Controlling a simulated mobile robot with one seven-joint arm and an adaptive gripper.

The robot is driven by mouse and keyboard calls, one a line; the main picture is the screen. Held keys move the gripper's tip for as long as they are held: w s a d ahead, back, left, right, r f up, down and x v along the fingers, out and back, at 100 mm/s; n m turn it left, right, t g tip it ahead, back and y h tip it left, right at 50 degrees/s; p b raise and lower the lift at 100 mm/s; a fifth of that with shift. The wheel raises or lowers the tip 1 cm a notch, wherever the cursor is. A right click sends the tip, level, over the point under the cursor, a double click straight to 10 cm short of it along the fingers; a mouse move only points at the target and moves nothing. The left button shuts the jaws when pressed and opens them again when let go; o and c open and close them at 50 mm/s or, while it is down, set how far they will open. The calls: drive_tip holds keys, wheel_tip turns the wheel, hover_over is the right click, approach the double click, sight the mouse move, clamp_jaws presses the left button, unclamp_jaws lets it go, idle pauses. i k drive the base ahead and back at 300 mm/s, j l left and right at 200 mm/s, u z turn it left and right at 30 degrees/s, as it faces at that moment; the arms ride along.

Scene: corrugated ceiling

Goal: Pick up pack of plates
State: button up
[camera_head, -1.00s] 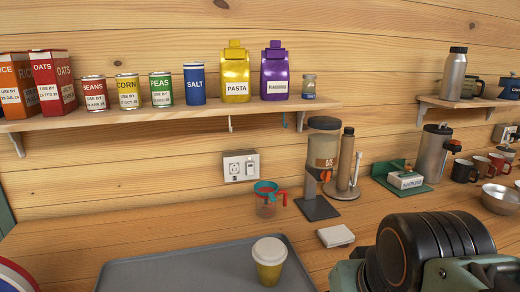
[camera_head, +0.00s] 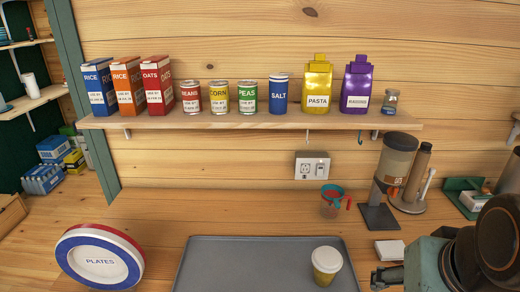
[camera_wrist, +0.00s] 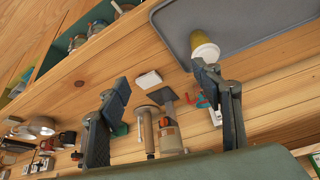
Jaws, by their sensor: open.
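The pack of plates (camera_head: 99,258) sits at the left of the wooden counter in the head view. It is round, with a white middle labelled PLATES, a blue rim and red at its back edge. It looks tilted up toward me. My gripper (camera_wrist: 160,105) is open and empty in the wrist view, with its two dark fingers spread apart. In the head view my arm shows at the lower right, far to the right of the plates. The plates do not show in the wrist view.
A grey tray (camera_head: 215,262) lies on the counter right of the plates, with a yellow cup (camera_head: 326,264) on it. A red-and-teal measuring cup (camera_head: 331,203) and a dispenser (camera_head: 391,165) stand behind. A shelf (camera_head: 250,122) of boxes and cans runs above.

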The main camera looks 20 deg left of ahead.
sight(100, 258)
drive_tip(key=u, duration=2.2)
